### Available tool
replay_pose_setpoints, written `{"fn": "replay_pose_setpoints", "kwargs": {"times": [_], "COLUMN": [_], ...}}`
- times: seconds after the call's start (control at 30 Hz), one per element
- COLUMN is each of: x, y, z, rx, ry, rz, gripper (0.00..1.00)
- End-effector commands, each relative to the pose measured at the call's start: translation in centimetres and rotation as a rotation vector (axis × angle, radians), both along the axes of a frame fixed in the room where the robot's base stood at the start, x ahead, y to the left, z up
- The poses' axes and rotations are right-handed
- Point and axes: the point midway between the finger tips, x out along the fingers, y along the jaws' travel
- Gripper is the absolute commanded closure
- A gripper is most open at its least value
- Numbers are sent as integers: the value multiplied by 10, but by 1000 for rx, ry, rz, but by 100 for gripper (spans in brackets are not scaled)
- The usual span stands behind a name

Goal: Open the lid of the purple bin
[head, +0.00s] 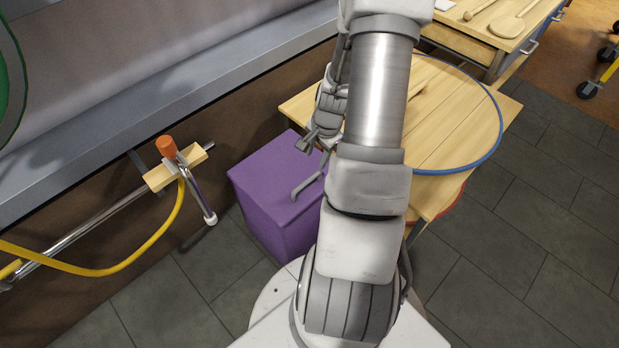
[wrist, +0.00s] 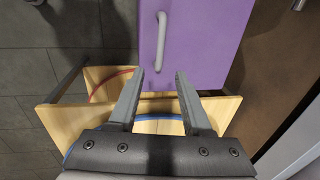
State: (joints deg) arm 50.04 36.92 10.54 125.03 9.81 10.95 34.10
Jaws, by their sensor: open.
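The purple bin (head: 272,228) stands on the floor left of the wooden table, partly hidden behind my arm. Its flat purple lid (head: 265,172) looks shut. A grey bar handle (head: 309,182) is on the lid near my arm. The wrist view shows the lid (wrist: 205,45) and the handle (wrist: 160,40) beyond my fingertips. My gripper (head: 315,147) is above the lid near its far right edge. In the wrist view my gripper (wrist: 157,76) is open and empty, its fingers pointing toward the handle without touching it.
A wooden table (head: 430,125) with a blue hoop (head: 501,130) is close right of the bin. A pipe with an orange-capped valve (head: 167,147) and a yellow hose (head: 110,270) runs along the wall at left.

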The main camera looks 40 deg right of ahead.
Motion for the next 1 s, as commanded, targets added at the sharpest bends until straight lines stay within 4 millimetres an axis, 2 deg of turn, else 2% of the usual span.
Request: {"fn": "replay_pose_setpoints", "kwargs": {"times": [0.03, 0.2, 0.5, 0.7, 1.0], "x": [2, 10, 20, 24, 24], "y": [1, 1, 2, 1, 2], "z": [-17, -54, -105, -118, -119], "rx": [2, 1, -1, -1, -1], "ry": [1, 1, 0, -1, -1], "rz": [1, 2, 3, 2, 2], "gripper": [50, 50, 50, 50, 50]}}
